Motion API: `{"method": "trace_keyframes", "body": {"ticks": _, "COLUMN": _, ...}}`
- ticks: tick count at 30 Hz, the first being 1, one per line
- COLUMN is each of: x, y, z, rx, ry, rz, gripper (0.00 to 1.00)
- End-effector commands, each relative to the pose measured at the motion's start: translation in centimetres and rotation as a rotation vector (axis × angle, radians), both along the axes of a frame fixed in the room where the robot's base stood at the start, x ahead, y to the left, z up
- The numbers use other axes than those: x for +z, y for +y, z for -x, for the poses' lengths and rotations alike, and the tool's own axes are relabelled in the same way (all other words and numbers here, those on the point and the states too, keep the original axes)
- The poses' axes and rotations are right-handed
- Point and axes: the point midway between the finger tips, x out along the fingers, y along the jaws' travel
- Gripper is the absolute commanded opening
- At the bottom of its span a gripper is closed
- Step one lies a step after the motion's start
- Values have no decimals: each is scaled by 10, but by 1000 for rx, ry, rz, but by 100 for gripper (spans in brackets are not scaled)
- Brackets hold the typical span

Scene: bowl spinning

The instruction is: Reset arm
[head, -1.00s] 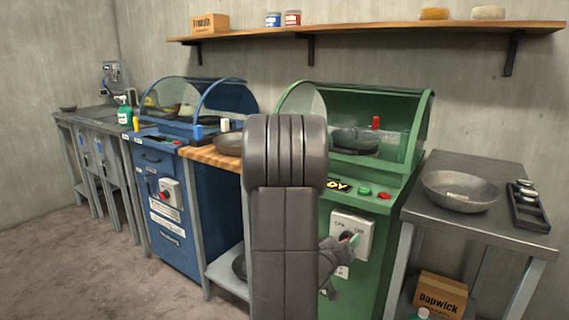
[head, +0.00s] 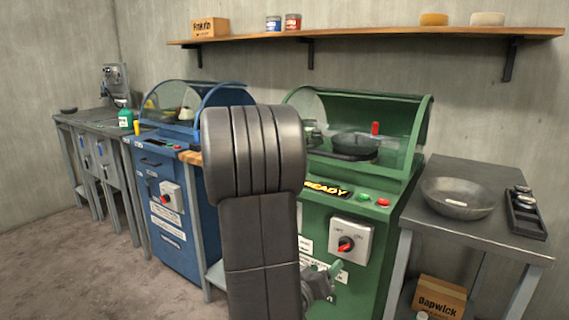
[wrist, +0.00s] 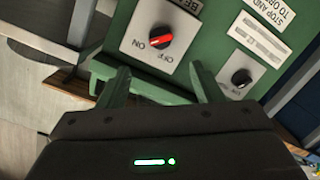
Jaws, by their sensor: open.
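My arm stands upright in the middle of the head view, in front of the green machine (head: 350,210). My gripper (head: 332,270) shows at its lower right, in front of the green machine's lower front and below the red switch knob (head: 345,244). In the wrist view my gripper (wrist: 162,78) has its two green fingers apart with nothing between them. The red knob (wrist: 168,40) sits beyond the fingertips, apart from them. A smaller black knob (wrist: 240,78) is beyond the right finger.
A blue machine (head: 175,195) stands to the left. A metal side table (head: 480,230) with a bowl (head: 458,197) and a dark tray (head: 526,212) is at right. A cardboard box (head: 440,297) sits under it. A wall shelf (head: 380,29) runs above. Bare floor is at left.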

Motion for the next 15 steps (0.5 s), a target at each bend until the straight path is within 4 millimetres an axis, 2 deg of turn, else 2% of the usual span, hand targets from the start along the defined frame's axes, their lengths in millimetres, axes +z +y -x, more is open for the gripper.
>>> {"method": "trace_keyframes", "body": {"ticks": 3, "x": 3, "y": 9, "z": 13, "rx": 3, "ry": 0, "rz": 1, "gripper": 60}}
{"method": "trace_keyframes", "body": {"ticks": 15, "x": -8, "y": -28, "z": -39, "rx": -4, "ry": -1, "rz": 1, "gripper": 60}}
